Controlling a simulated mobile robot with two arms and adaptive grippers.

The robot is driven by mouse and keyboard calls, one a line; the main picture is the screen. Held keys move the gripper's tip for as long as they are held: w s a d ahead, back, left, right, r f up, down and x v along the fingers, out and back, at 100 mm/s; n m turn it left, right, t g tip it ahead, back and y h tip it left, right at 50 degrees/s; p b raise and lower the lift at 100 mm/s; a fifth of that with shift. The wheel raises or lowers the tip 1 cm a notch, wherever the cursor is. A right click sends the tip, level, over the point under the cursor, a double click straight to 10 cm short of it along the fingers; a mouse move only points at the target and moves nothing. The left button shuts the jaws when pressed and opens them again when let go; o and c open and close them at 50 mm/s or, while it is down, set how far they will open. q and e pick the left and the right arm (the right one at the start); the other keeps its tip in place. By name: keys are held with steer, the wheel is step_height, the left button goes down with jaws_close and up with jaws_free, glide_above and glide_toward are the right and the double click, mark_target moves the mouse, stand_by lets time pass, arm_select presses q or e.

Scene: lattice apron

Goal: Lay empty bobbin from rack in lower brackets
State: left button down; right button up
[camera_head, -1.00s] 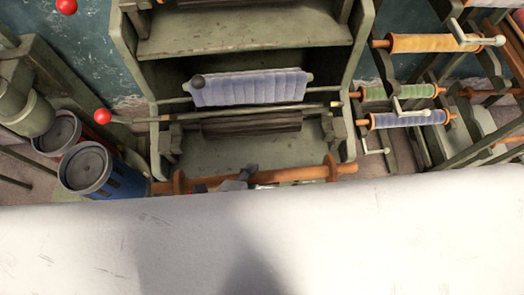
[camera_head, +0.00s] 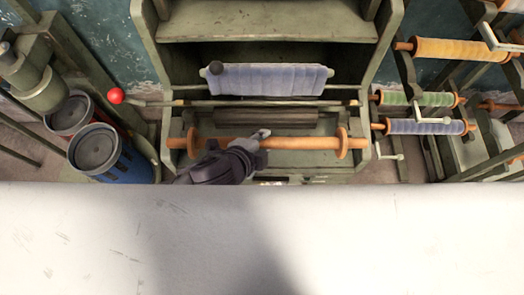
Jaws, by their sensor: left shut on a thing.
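The empty bobbin (camera_head: 305,143) is an orange-brown wooden rod with a round flange near each end. My left gripper (camera_head: 258,137) is shut on it near its middle. The bobbin lies nearly level across the lower front of the green wooden machine (camera_head: 265,27), below a roll of lilac-blue cloth (camera_head: 268,80). The lower brackets are largely hidden behind the bobbin and its flanges, and I cannot tell whether the bobbin touches them. My right gripper is out of view.
A rack at the right holds bobbins wound with yellow (camera_head: 455,48), green (camera_head: 418,99) and blue (camera_head: 425,127) material, with crank handles. A red-knobbed lever (camera_head: 117,96) sticks out at the machine's left. Two lidded cans, one blue (camera_head: 123,170), stand at the lower left.

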arm_select(q)
steer(key=w, duration=0.8)
steer(key=shift+f, duration=0.4)
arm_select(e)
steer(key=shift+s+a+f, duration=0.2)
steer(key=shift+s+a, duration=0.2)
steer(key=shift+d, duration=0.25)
arm_select(q)
steer(key=shift+r, duration=0.1)
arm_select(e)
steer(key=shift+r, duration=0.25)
arm_select(q)
steer(key=shift+s+p, duration=0.1)
steer(key=shift+p, duration=0.25)
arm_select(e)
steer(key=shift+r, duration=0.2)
arm_select(q)
steer(key=shift+f, duration=0.2)
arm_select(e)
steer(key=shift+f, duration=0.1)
arm_select(q)
steer(key=shift+f+b, duration=0.7)
steer(key=shift+f, duration=0.4)
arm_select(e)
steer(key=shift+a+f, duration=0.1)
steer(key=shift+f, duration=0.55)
